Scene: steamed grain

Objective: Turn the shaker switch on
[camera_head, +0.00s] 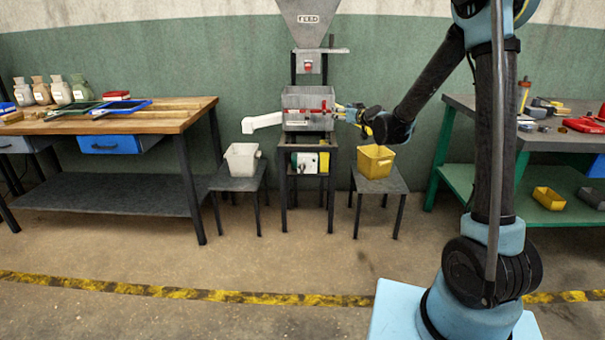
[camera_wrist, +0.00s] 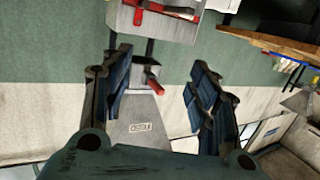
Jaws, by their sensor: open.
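The shaker machine stands against the wall, with a metal hopper (camera_head: 308,20) marked FEED above a grey box (camera_head: 300,96) with red parts. My gripper (camera_head: 362,116) is just right of the grey box. In the wrist view my gripper (camera_wrist: 160,75) is open and empty. The hopper (camera_wrist: 145,118) appears upside down beyond its fingers, with a red handle (camera_wrist: 153,86) seen between them. No contact shows.
A white bin (camera_head: 243,160) and a yellow bin (camera_head: 375,161) sit on stools either side of the machine. A wooden workbench (camera_head: 150,118) stands left, a green-legged bench (camera_head: 445,145) right. Open floor lies in front, crossed by a yellow-black line (camera_head: 200,293).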

